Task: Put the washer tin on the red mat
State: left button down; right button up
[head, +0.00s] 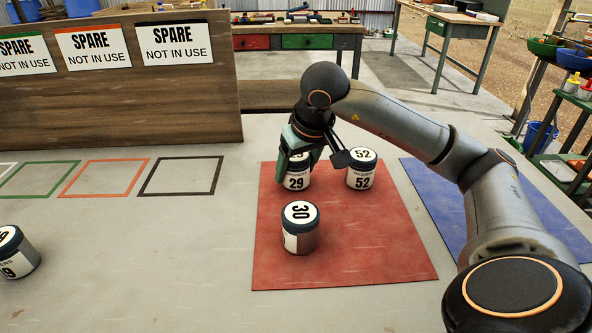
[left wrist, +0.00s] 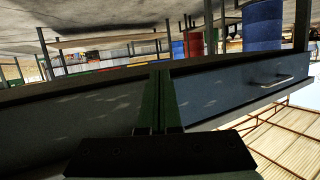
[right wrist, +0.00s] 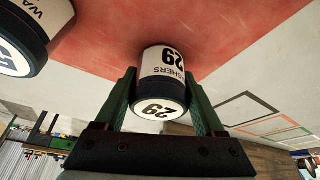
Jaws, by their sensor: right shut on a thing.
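A washer tin marked 29 (head: 296,181) is upright at the back left of the red mat (head: 370,250), with a white label and dark lid. My right gripper (head: 317,157) is shut on it from above, partly hiding it. In the right wrist view the tin (right wrist: 161,75) sits between both fingers (right wrist: 165,88), its base at or just over the red surface. Tin 52 (head: 361,170) stands beside it on the mat, and tin 30 (head: 300,230) stands nearer the front. My left gripper (left wrist: 160,75) shows only in its wrist view, fingers together, holding nothing.
Another tin (head: 17,255) stands at the left edge of the table. A blue mat (head: 440,200) lies right of the red one, partly behind my arm. Green, orange and black outlines (head: 180,176) lie before a wooden board (head: 110,110) with SPARE signs. The mat's front right is clear.

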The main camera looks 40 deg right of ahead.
aim_at(299, 157)
pick_arm(q)
jog(key=shift+w+r, duration=0.15)
jog(key=shift+r, duration=0.2)
pick_arm(e)
jog(key=shift+f, duration=0.15)
pick_arm(q)
jog(key=shift+r, duration=0.15)
pick_arm(e)
jog(key=o, duration=1.5)
jog(key=shift+c, duration=0.2)
jog(key=shift+r, duration=0.4)
jog(key=p+v, duration=0.1)
jog(key=v, duration=0.4)
jog(key=shift+s+r+p, duration=0.1)
jog(key=shift+p, duration=0.2)
jog(key=p+v, duration=0.1)
jog(key=v, duration=0.2)
jog(key=shift+r, duration=0.2)
pick_arm(q)
jog(key=s+f+n+g, duration=0.1)
jog(key=s+f+g, duration=0.3)
jog(key=f, duration=0.5)
jog(key=shift+s+d+g+y+p, duration=0.3)
jog(key=shift+s+g+y+p, duration=0.1)
jog(key=shift+s, duration=0.85)
pick_arm(e)
jog(key=v, duration=0.3)
jog(key=shift+s+a+f, duration=0.1)
jog(key=shift+s, duration=0.1)
